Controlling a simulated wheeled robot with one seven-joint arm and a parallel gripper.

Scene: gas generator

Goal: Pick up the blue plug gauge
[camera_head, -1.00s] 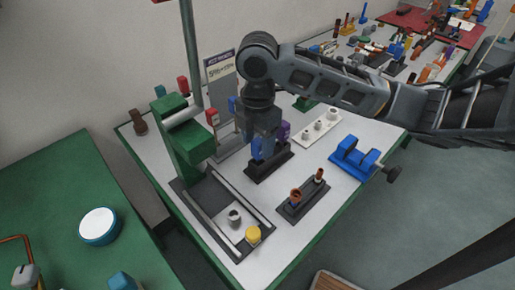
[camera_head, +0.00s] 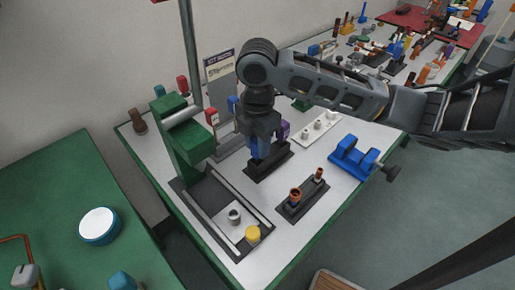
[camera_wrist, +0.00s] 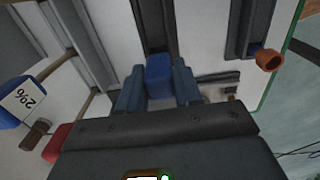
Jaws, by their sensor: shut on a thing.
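The blue plug gauge (camera_wrist: 159,76) is between my gripper's two fingers in the wrist view, and the fingers touch it on both sides. My gripper (camera_head: 262,146) points down over a black stand (camera_head: 268,168) on the white table, and it is shut on the gauge. It also shows in the wrist view (camera_wrist: 159,88). In the head view the gauge is mostly covered by the fingers. I cannot tell whether its lower end still sits in the stand. A purple piece (camera_head: 284,129) stands just right of my gripper, partly hidden.
A green press (camera_head: 188,135) with a black base stands close to the left. A dark holder (camera_head: 302,201) with copper-coloured pieces is in front. A blue vise (camera_head: 355,157) is to the right, and a white block (camera_head: 320,127) lies behind.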

